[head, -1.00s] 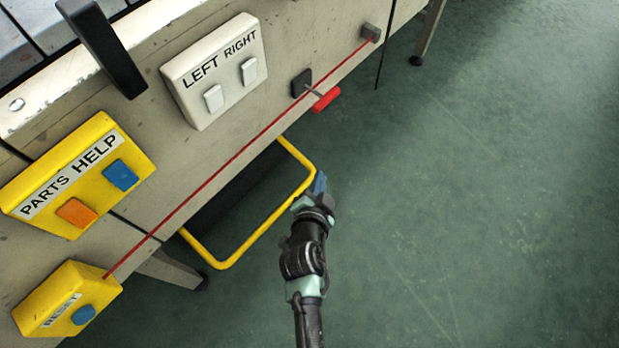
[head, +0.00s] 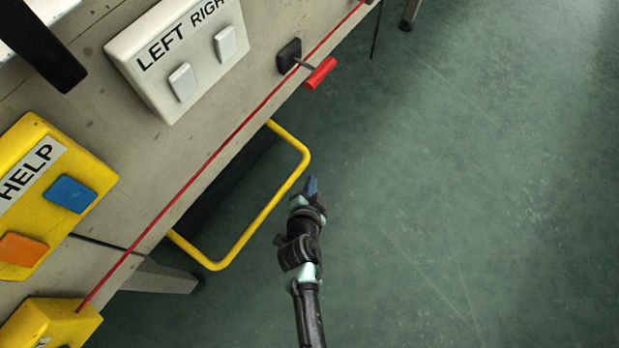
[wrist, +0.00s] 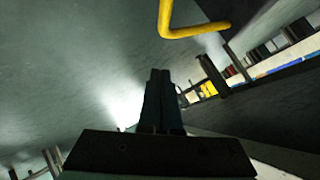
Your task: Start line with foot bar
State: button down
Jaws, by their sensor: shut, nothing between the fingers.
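The foot bar is a yellow bent tube (head: 257,226) that sticks out low from under the machine's front in the head view. Its corner also shows at the top of the wrist view (wrist: 195,30). My gripper (head: 311,184) is right of the bar's outer side in the head view, apart from it in the picture. Its blue fingers are together and empty. In the wrist view the closed fingers (wrist: 158,98) point forward below the bar's corner. How far the fingers are from the bar in depth I cannot tell.
A red cord (head: 200,172) runs along the machine front. A red-handled lever (head: 320,73) juts out above the bar. A white LEFT RIGHT switch box (head: 160,50) and a yellow HELP box (head: 85,165) sit on the panel. The green floor (head: 480,200) to the right is clear.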

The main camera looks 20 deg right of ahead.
jog(key=b, duration=0.4)
send_near(309, 161)
jog(key=w+d, duration=0.2)
jog(key=d, duration=0.1)
jog(key=shift+w+a+f+b, duration=0.25)
jog(key=shift+w+f+b, duration=0.35)
jog(key=shift+f+b, duration=0.25)
jog(key=shift+w+a+f+b, duration=0.3)
jog(key=shift+w+f+b, duration=0.3)
jog(key=shift+f+b, duration=0.2)
jog(key=shift+d+f, duration=0.1)
